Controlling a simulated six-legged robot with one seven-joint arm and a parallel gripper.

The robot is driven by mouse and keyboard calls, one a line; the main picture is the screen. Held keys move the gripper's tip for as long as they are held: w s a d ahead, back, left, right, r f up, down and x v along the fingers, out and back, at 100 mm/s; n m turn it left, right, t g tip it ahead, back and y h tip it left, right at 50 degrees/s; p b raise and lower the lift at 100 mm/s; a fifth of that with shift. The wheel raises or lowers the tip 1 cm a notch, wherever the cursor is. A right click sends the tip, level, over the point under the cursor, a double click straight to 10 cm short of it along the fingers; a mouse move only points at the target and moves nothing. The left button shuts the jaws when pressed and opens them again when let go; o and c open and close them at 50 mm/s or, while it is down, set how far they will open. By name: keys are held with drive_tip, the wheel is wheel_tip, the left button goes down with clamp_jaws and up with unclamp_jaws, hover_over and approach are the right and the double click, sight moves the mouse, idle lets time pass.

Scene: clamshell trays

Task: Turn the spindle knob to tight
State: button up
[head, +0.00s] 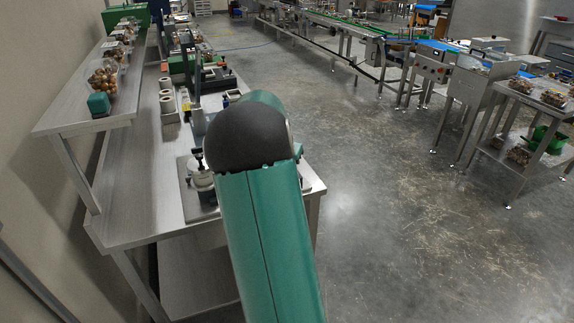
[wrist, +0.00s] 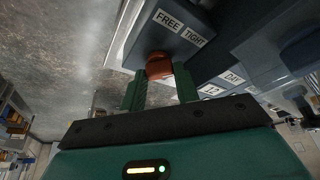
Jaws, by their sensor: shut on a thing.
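The orange-red spindle knob (wrist: 158,65) sticks out of a dark grey housing (wrist: 168,42) in the wrist view. My gripper (wrist: 160,73) has its two green fingers on either side of the knob and is shut on it. A FREE label (wrist: 168,20) and a TIGHT label (wrist: 193,37) are on the housing beside the knob. I cannot make out a pointer mark on the knob. In the head view my own arm hides the knob and my gripper.
A steel bench (head: 130,195) with equipment runs along the left in the head view, with a raised shelf (head: 85,115) over it. A steel cart (head: 520,115) stands at the right. The concrete floor (head: 400,200) between them is open.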

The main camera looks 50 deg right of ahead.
idle(0.5)
drive_tip(key=o, duration=1)
drive_tip(key=v, duration=1.3)
drive_tip(key=shift+a+r, duration=0.1)
drive_tip(key=shift+r, duration=0.3)
